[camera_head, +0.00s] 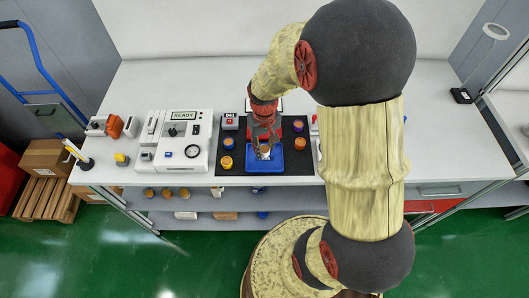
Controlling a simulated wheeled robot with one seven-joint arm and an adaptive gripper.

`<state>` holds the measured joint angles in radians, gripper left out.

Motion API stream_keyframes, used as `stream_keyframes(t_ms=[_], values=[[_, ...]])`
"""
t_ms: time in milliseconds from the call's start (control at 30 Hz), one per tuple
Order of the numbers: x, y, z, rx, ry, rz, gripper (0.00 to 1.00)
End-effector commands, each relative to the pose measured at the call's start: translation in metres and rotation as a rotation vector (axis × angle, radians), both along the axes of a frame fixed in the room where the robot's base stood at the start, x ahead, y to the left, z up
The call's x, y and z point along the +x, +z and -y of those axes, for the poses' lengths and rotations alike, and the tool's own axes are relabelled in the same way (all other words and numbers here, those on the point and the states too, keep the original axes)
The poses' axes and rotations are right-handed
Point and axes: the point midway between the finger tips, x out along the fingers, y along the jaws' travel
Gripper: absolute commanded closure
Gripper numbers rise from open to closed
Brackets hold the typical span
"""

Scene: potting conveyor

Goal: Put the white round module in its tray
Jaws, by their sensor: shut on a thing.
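My gripper (264,142) points down over the black mat, in the middle of the bench. It is shut on a small pale thing that looks like the white round module (264,155); the fingers hide much of it. The module is over or in a blue tray (276,168) at the mat's front edge. I cannot tell whether it touches the tray floor. A red tray (289,127) lies just behind, partly hidden by my gripper.
Round orange and yellow modules (226,162) stand on the black mat (240,152) at both sides of the blue tray. A small box marked 041 (230,121) is behind left. A white console reading READY (184,140) stands left. My arm hides the bench at right.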

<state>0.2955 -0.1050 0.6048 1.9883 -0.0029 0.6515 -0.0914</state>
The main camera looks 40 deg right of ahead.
Motion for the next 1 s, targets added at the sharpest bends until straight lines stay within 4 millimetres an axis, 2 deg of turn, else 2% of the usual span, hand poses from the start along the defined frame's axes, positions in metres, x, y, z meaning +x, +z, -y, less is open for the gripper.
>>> stream_keyframes(t_ms=[200,633,667,933,1000], values=[[0.001,-0.033,0.002,0.001,0.0,-0.004,1.0],[0.001,-0.038,0.002,0.0,0.0,-0.002,1.0],[0.001,-0.038,0.002,0.0,0.0,-0.002,0.71],[0.001,-0.037,0.002,0.0,0.0,-0.002,0.55],[0.001,-0.037,0.002,0.0,0.0,-0.002,0.54]])
